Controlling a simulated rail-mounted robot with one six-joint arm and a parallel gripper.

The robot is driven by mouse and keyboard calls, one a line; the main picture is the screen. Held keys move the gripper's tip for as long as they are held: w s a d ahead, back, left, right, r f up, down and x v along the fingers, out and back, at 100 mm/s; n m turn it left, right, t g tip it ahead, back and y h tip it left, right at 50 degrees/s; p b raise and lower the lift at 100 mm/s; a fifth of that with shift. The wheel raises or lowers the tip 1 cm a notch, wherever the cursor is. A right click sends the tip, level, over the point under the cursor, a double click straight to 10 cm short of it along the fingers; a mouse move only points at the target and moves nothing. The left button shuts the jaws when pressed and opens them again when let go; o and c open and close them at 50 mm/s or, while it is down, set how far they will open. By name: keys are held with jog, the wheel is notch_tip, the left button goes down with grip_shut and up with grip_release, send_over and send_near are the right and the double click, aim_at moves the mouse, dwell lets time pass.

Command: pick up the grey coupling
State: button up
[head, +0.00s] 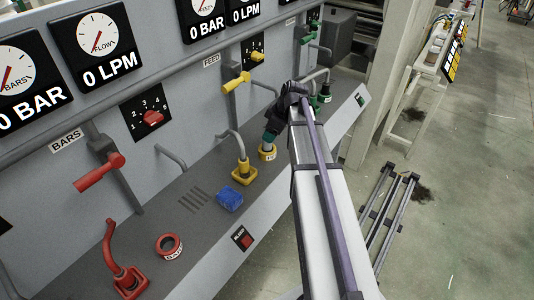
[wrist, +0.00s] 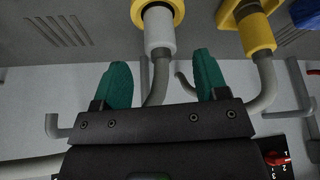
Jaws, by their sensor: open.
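The grey coupling (wrist: 161,34) is a light grey cylinder with a yellow ring (wrist: 138,12) at its end in the wrist view. In the head view the coupling (head: 267,147) shows just above the yellow ring on the grey ledge, partly covered by my gripper. My gripper (wrist: 161,62) has two teal fingers spread apart, with nothing held between them. In the wrist view the coupling lies ahead of the gap between the fingertips, roughly centred. A grey bent pipe shows behind the gap. I cannot tell whether a finger touches the coupling.
A yellow fitting on a bent pipe (head: 244,172) stands close by on the ledge (head: 200,225), also in the wrist view (wrist: 256,32). A blue block (head: 229,199), a red ring (head: 169,246) and a red fitting (head: 128,281) are further left. The panel with valve handles rises behind.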

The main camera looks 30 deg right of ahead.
aim_at(267, 146)
jog(key=b+x, duration=0.4)
jog(key=shift+f, duration=0.45)
jog(key=shift+w+a+f+b, duration=0.1)
jog(key=shift+a+f+b, duration=0.1)
jog(key=shift+b, duration=0.25)
jog(key=shift+r, duration=0.25)
jog(key=c, duration=1.1)
